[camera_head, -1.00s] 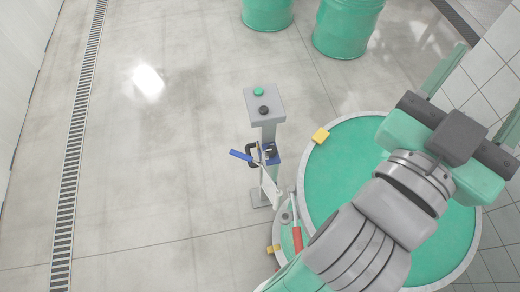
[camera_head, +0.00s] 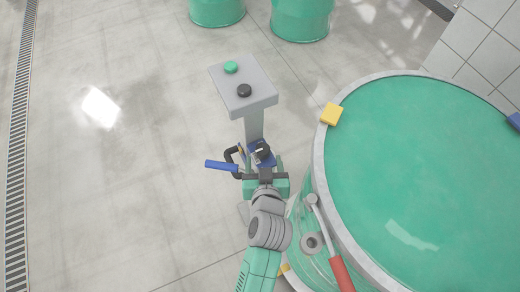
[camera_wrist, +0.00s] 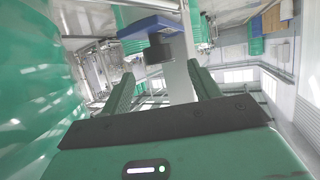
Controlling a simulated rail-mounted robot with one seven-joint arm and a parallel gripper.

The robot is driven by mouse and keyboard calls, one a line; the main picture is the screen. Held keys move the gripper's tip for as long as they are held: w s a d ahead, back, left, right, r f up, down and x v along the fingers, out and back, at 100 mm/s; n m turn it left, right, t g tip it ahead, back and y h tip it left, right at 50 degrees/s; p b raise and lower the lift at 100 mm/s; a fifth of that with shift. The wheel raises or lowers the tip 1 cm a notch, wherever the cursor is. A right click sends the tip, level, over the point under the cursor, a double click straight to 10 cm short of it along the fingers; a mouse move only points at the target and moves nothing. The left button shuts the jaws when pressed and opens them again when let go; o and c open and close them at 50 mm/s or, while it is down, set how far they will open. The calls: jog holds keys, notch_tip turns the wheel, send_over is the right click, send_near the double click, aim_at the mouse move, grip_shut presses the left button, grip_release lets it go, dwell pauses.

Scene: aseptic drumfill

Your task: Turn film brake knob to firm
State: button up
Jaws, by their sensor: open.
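A dark knob (camera_head: 263,153) sits at a blue plate (camera_head: 256,146) on the grey post, just below the post's top. I take it for the film brake knob; its setting cannot be read. In the wrist view the dark knob (camera_wrist: 160,53) appears beyond the fingertips, roughly centred, by the blue plate (camera_wrist: 150,27). My gripper (camera_head: 266,166) is at the post, close in front of the knob. In the wrist view my gripper (camera_wrist: 162,82) is open, its two green fingers apart with nothing held between them. Contact with the knob cannot be made out.
The post's grey top (camera_head: 227,79) carries a green button (camera_head: 231,67) and a black button (camera_head: 244,90). A blue-handled lever (camera_head: 221,166) sticks out left. A large green drum (camera_head: 420,170) stands close at right, with a red-handled tool (camera_head: 341,272) beside it. Left floor is clear.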

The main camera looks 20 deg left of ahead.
aim_at(263, 150)
jog(key=b+x, duration=0.1)
jog(key=x, duration=0.5)
jog(key=shift+w, duration=0.15)
jog(key=shift+c, duration=0.2)
jog(key=c, duration=0.9)
jog(key=shift+a+r, duration=0.1)
